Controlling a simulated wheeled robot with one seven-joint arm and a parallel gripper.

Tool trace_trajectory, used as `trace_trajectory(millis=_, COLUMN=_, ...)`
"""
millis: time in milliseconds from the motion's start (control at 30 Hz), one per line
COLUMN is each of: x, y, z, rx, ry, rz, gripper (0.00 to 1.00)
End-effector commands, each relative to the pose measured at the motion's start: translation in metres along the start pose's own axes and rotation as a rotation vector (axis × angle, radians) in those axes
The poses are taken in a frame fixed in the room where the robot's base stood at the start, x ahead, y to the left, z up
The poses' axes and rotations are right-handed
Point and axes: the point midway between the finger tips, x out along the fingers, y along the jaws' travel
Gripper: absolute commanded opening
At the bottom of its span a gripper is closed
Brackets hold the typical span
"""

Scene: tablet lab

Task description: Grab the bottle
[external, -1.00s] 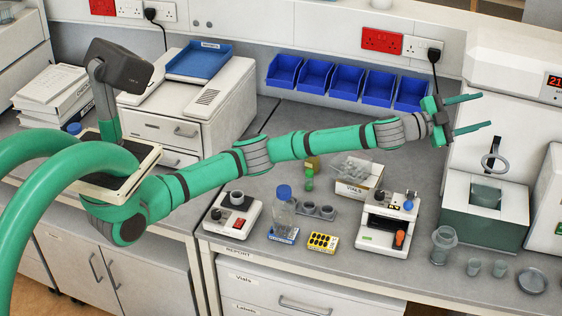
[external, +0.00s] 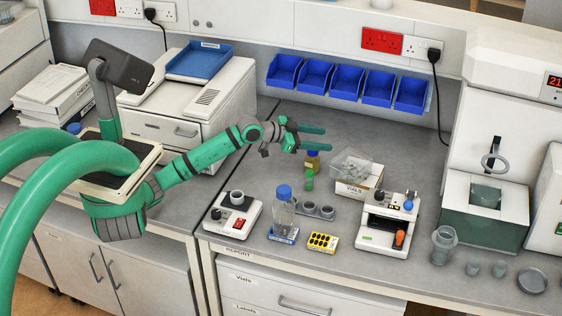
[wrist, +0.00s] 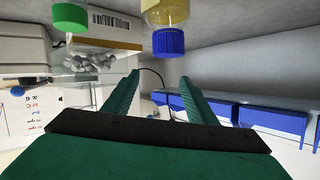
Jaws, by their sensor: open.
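My gripper (external: 322,140) is open and empty, held above the back of the bench; its two green fingers (wrist: 160,84) show apart in the wrist view. A clear bottle with a blue cap (external: 283,212) stands upright near the bench front, left of a yellow tray. A smaller amber bottle with a blue cap (external: 312,162) stands farther back, close below the fingers in the external view. It also shows at the top of the wrist view (wrist: 167,14), cut by the frame edge and not between the fingers. I cannot tell which bottle is meant.
A green-capped item (external: 309,181) stands just in front of the amber bottle. Blue bins (external: 346,82) hang along the back wall. A small device (external: 388,222) and a yellow tray (external: 323,242) are near the front.

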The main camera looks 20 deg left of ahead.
Motion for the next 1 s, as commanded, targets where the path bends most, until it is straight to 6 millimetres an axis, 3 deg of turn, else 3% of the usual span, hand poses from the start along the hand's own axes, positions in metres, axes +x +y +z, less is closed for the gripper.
trace_trajectory(millis=33, x=-0.005, y=-0.003, z=0.018, rx=-0.055, ry=-0.014, rz=0.005, gripper=0.52)
trace_trajectory(millis=100, x=-0.009, y=-0.004, z=0.035, rx=-0.116, ry=-0.027, rz=0.011, gripper=0.52)
trace_trajectory(millis=233, x=-0.012, y=-0.008, z=0.051, rx=-0.173, ry=-0.038, rz=0.014, gripper=0.52)
trace_trajectory(millis=700, x=0.035, y=-0.006, z=0.053, rx=-0.178, ry=-0.04, rz=0.017, gripper=0.52)
trace_trajectory(millis=1000, x=0.038, y=-0.007, z=0.053, rx=-0.177, ry=-0.039, rz=0.017, gripper=0.52)
